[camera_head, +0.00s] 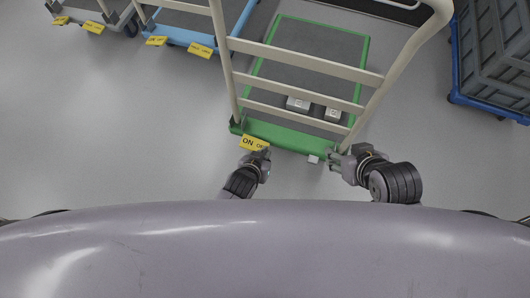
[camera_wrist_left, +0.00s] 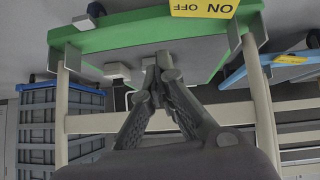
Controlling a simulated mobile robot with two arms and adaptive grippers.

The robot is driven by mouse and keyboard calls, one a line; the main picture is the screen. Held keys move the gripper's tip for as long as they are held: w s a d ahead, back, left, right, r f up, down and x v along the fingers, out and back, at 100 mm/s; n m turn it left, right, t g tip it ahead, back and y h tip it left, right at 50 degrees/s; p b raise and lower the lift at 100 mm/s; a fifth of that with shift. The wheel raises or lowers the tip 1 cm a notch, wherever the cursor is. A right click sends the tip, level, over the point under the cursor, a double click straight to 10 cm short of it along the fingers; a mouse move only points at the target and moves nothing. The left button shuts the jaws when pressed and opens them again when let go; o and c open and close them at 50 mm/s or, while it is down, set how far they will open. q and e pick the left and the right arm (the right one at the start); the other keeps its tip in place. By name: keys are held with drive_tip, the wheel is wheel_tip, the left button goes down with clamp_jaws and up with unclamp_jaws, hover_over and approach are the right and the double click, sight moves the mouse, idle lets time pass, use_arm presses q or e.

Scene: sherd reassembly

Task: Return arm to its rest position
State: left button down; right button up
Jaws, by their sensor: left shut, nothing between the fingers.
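My left gripper (camera_head: 262,153) is near the front edge of a green-framed cart (camera_head: 290,139), close to its yellow ON/OFF label (camera_head: 254,143). In the left wrist view its two fingers (camera_wrist_left: 161,66) meet at the tips with nothing held between them. The cart's green edge (camera_wrist_left: 125,33) and the label (camera_wrist_left: 204,8) show beyond the fingers. My right gripper (camera_head: 335,161) is at the cart's front right corner; its fingers are small and I cannot tell how far apart they are.
A blue cart (camera_head: 180,35) stands at the upper left and a grey crate (camera_head: 497,55) at the upper right. The floor to the left is clear.

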idle(0.6)
